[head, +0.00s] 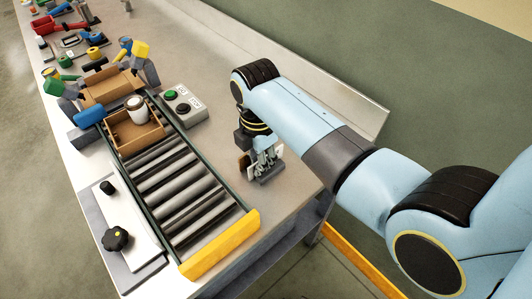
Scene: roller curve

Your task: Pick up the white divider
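My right gripper (263,156) points down at a small dark rack (269,176) on the steel table, right of the roller conveyor. The rack holds several thin upright plates. A white plate (280,149), which looks like the white divider, stands at its right side, beside the fingers. More white shows behind and between the fingers. A brown plate (243,164) stands at the rack's left end. The fingers overlap the plates, so I cannot tell whether they are open or shut on one. My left gripper is not in view.
A yellow stop bar (220,247) closes the conveyor's near end. The table is clear behind the rack.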

